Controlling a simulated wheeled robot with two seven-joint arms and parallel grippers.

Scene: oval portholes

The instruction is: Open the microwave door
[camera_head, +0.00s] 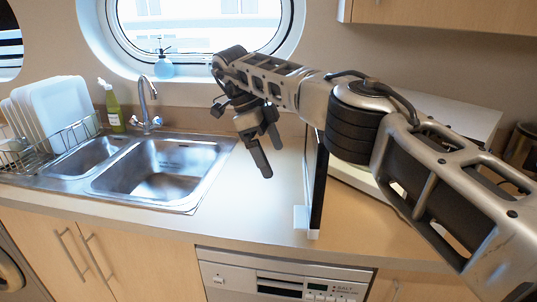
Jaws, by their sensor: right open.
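The white microwave (463,113) stands on the counter at the right, largely hidden behind my right arm. Its dark door (318,190) with a white edge is swung open and seen nearly edge-on, sticking out toward the counter's front. A white block (300,218) shows at the door's lower left. My right arm reaches across from the right, over the door. My right gripper (267,150) is open and empty, its fingers pointing down above the counter, left of the door and apart from it. My left gripper is not in view.
A steel sink (190,207) with a faucet (147,105) lies left of the gripper. A dish rack with white plates (62,105) and a green bottle (113,108) stand further left. The counter between sink and door is clear. A wall cabinet (450,14) hangs above.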

